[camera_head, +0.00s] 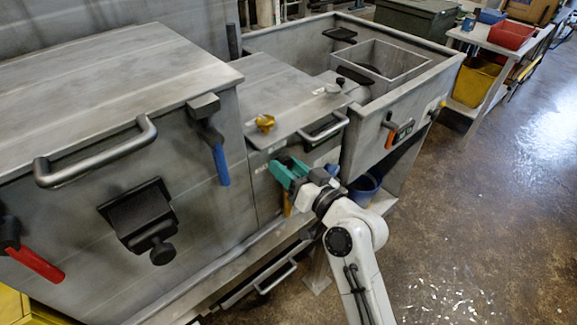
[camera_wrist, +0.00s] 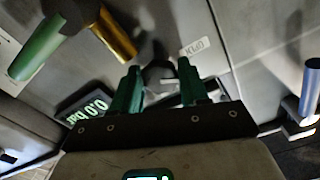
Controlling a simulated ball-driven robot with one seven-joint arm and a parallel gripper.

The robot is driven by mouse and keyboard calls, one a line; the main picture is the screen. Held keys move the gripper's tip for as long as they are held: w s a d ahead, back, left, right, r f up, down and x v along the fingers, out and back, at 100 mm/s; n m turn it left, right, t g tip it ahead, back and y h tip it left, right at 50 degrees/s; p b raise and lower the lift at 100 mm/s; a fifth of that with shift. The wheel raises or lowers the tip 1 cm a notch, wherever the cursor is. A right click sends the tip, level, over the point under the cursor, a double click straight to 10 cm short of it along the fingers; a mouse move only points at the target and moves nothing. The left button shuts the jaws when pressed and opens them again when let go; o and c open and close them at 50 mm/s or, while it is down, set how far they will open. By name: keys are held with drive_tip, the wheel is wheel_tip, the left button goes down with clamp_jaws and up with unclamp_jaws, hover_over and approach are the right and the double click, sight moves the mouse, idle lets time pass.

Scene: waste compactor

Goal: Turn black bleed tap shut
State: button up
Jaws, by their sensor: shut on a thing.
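My gripper (camera_head: 289,172) has its teal fingers at the front panel of the grey machine, below the yellow knob. In the wrist view the two green fingers (camera_wrist: 158,74) point at the panel, closed around a small dark part between them. This looks like the black bleed tap (camera_wrist: 158,80), mostly hidden by the fingers; how far it is turned cannot be told. In the head view the tap is hidden behind my gripper. A display reading 0.0 bar (camera_wrist: 92,110) is left of the fingers, and a small label (camera_wrist: 194,48) is above right.
The wrist view shows a green handle (camera_wrist: 35,50) and a brass lever (camera_wrist: 113,36) at upper left, and a blue handle (camera_wrist: 311,90) at right. A metal bar handle (camera_head: 324,128) is above my gripper; a blue bucket (camera_head: 364,188) stands right of it. The floor at right is clear.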

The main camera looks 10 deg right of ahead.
drive_tip(key=m+p, duration=0.2)
drive_tip(key=m, duration=0.4)
drive_tip(key=shift+r+m+p, duration=0.15)
drive_tip(key=shift+m+p, duration=0.15)
drive_tip(key=m+p, duration=0.2)
drive_tip(key=m, duration=0.2)
drive_tip(key=shift+m, duration=0.3)
drive_tip(key=shift+m+p, duration=0.45)
drive_tip(key=shift+m, duration=0.15)
drive_tip(key=o, duration=1)
drive_tip(key=b+v, duration=0.2)
drive_tip(key=v, duration=0.8)
drive_tip(key=shift+s+d+b, duration=0.2)
drive_tip(key=shift+s+b, duration=0.15)
